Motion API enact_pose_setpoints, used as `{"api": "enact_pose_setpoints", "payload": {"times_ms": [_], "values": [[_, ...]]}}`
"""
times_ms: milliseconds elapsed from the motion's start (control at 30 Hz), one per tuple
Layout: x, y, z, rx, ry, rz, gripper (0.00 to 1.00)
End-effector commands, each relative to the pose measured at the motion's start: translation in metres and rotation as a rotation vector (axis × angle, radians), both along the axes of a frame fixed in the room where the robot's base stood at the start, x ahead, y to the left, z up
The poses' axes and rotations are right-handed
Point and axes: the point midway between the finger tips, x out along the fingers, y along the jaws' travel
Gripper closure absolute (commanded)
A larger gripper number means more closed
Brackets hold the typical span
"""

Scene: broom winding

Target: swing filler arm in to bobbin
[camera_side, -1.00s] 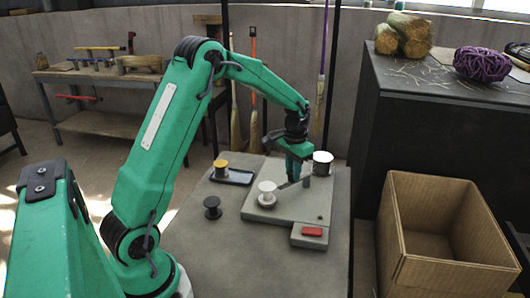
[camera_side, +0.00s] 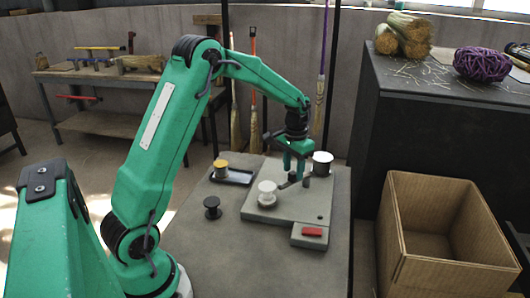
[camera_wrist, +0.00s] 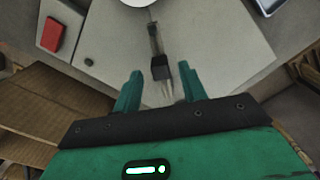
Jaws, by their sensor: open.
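The white bobbin (camera_side: 267,193) stands upright on the grey winder plate (camera_side: 298,210); part of it shows at the top edge of the wrist view (camera_wrist: 138,2). The thin dark filler arm (camera_side: 289,183) lies just to its right in the side view. In the wrist view the filler arm (camera_wrist: 154,42) runs from near the bobbin to a dark block at its near end. My gripper (camera_side: 296,173) is open above the plate, fingers pointing down. In the wrist view its fingertips (camera_wrist: 160,76) stand on either side of the block, apart from it.
A red block (camera_side: 312,232) sits at the plate's front. A white-topped cylinder (camera_side: 323,162) stands close behind my gripper. A yellow-wound bobbin (camera_side: 221,168) is at the dark tray (camera_side: 239,178); a black spool (camera_side: 212,207) stands left. A cardboard box (camera_side: 396,245) is at right.

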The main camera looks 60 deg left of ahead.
Motion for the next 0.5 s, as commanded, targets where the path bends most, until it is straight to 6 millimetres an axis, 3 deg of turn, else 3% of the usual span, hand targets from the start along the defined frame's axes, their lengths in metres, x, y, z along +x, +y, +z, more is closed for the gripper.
{"api": "enact_pose_setpoints", "payload": {"times_ms": [500], "values": [[0.000,0.000,0.062,0.000,-0.003,0.000,0.58]]}}
